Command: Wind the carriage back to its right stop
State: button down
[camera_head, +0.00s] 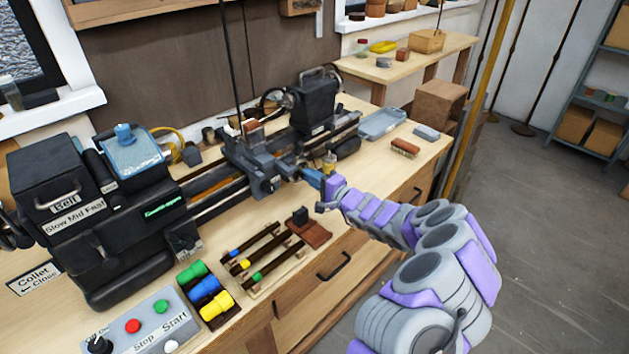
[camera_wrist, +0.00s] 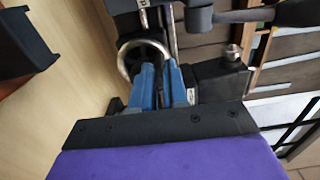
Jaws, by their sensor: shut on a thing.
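The lathe carriage (camera_head: 243,160) sits on the bed rails, about midway between the headstock and the tailstock. My gripper (camera_head: 318,180) reaches in from the right at the carriage's front. In the wrist view, the blue fingers of my gripper (camera_wrist: 164,88) are shut on a shiny metal handwheel (camera_wrist: 125,64) on the carriage. Only part of its curved rim shows; the rest is hidden by the fingers. In the head view, my gripper and arm hide the handwheel.
The black headstock (camera_head: 130,220) is at the left; the tailstock (camera_head: 314,102) stands to the right of the carriage, farther back. A blue tray (camera_head: 382,123) and a brush (camera_head: 405,147) lie at the bench's right.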

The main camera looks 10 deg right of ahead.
jog(key=shift+w+r, duration=0.2)
jog(key=shift+r, duration=0.15)
jog(key=c, duration=1.9)
grip_release()
jog(key=shift+w+d+r, duration=0.1)
jog(key=shift+w+d, duration=0.25)
jog(key=shift+d, duration=0.3)
jog(key=shift+o, duration=0.3)
jog(key=o, duration=0.6)
jog(key=shift+d, duration=0.25)
jog(key=shift+c, duration=0.2)
jog(key=shift+o, duration=0.2)
jog(key=shift+d, duration=0.15)
